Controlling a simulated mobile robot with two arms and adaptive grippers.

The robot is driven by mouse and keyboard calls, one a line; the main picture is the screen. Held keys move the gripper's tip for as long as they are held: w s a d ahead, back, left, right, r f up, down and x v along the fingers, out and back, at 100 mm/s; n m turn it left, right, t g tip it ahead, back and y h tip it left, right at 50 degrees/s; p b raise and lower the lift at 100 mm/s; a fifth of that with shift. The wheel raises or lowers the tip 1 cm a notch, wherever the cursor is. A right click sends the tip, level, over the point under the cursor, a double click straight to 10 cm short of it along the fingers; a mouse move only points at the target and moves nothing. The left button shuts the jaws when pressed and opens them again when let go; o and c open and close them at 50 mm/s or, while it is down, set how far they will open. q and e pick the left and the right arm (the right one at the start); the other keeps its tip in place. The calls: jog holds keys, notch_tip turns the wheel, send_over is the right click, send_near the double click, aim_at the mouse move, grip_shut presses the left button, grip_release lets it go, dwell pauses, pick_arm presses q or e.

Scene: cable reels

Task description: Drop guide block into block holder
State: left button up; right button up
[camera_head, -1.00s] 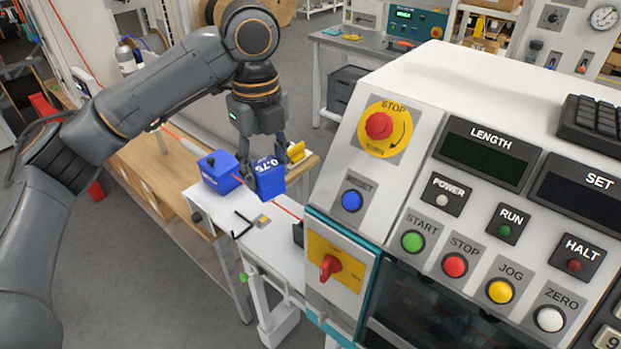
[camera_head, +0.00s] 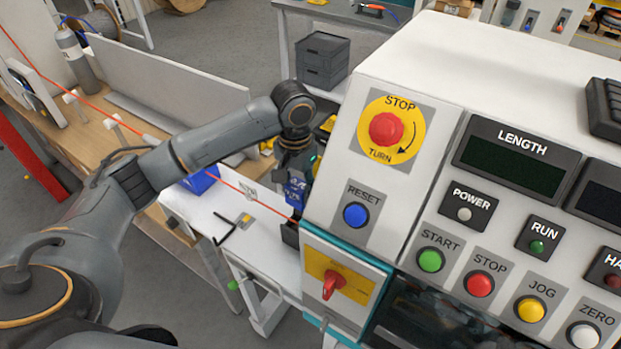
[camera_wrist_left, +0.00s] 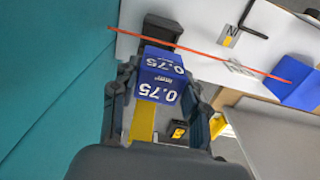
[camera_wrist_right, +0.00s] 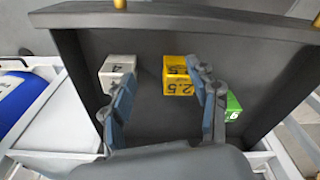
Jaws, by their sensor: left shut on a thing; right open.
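My left gripper (camera_head: 296,178) is shut on a blue guide block (camera_head: 294,192) marked 0.75. The block (camera_wrist_left: 160,76) shows clearly between the fingers (camera_wrist_left: 158,95) in the left wrist view. A black holder-like part (camera_wrist_left: 163,27) stands just beyond it on the white table; it also shows in the head view (camera_head: 290,234), below the block. The block appears apart from it, but the height between them is unclear. A red cable (camera_wrist_left: 215,57) runs past the black part. My right gripper (camera_wrist_right: 165,105) is open over a dark tray (camera_wrist_right: 95,75).
The tray holds a white block (camera_wrist_right: 117,72), a yellow block (camera_wrist_right: 178,76) and a green block (camera_wrist_right: 233,106). The control cabinet (camera_head: 345,250) stands close on the right of my left gripper. A blue object (camera_wrist_left: 298,84) and tools (camera_head: 235,225) lie on the white table.

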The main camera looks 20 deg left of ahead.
aim_at(298, 207)
pick_arm(q)
jog(key=shift+s+d+f, duration=0.1)
jog(key=shift+f, duration=2.95)
pick_arm(e)
jog(key=shift+s+d, duration=0.1)
jog(key=shift+d, duration=0.3)
pick_arm(q)
jog(key=shift+s, duration=0.1)
pick_arm(e)
jog(key=shift+d, duration=0.45)
pick_arm(q)
jog(key=shift+f, duration=0.2)
